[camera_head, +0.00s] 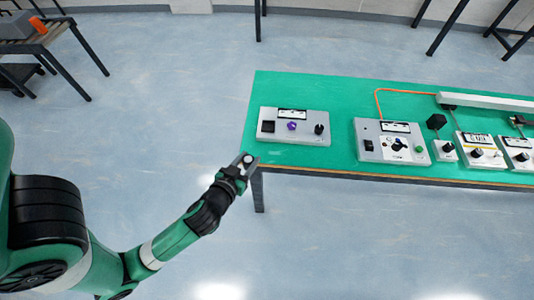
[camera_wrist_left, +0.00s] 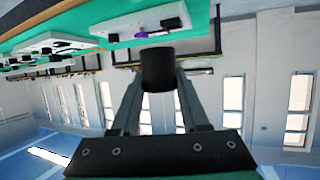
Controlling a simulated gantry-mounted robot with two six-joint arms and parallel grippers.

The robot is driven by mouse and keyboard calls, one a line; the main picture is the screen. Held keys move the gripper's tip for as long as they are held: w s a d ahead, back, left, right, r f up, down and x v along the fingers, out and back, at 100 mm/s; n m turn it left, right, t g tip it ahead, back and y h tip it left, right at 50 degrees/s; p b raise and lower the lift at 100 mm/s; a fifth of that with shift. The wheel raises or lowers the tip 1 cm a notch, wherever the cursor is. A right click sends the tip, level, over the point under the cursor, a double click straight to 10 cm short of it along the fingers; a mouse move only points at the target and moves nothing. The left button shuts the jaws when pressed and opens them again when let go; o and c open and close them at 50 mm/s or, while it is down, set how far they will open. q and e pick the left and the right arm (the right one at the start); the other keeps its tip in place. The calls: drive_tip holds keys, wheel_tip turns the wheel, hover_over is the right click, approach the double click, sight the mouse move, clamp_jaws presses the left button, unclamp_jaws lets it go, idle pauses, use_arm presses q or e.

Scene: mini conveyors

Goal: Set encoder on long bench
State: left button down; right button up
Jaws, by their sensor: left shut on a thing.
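My left gripper (camera_head: 245,163) is at the near left corner of the long bench, just off its edge. In the left wrist view its two fingers (camera_wrist_left: 158,90) are shut on a short dark cylinder (camera_wrist_left: 158,68), which I take to be the encoder. In the head view the held piece is small and partly hidden by the fingers. The long bench (camera_head: 300,90) has a green top with a thin wooden edge and dark legs. My right gripper is not in view.
A grey control box with a purple knob (camera_head: 292,126) stands near the bench's left end. More control boxes (camera_head: 365,142) and a white rail (camera_head: 485,101) stand to the right. Bare green top lies behind and left of the first box. Another table (camera_head: 40,40) is at far left.

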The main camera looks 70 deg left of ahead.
use_arm(q)
drive_tip(key=f+b+x, duration=0.1)
drive_tip(key=b+x, duration=0.2)
drive_tip(key=x, duration=0.7)
drive_tip(key=b, duration=0.2)
hover_over(267, 154)
drive_tip(key=f, duration=0.4)
drive_tip(key=shift+s+d+f, duration=0.2)
drive_tip(key=shift+s+d, duration=0.05)
drive_tip(key=shift+s, duration=0.1)
drive_tip(key=shift+w+a, duration=0.15)
drive_tip(key=shift+w+a+f+b, duration=0.1)
drive_tip(key=shift+f+b, duration=0.25)
wheel_tip(267, 154, down, 3)
drive_tip(key=shift+f+b, duration=0.15)
drive_tip(key=shift+b, duration=0.9)
drive_tip(key=shift+w, duration=0.1)
drive_tip(key=c, duration=0.9)
unclamp_jaws()
drive_tip(key=shift+f, duration=0.1)
drive_tip(key=o, duration=0.5)
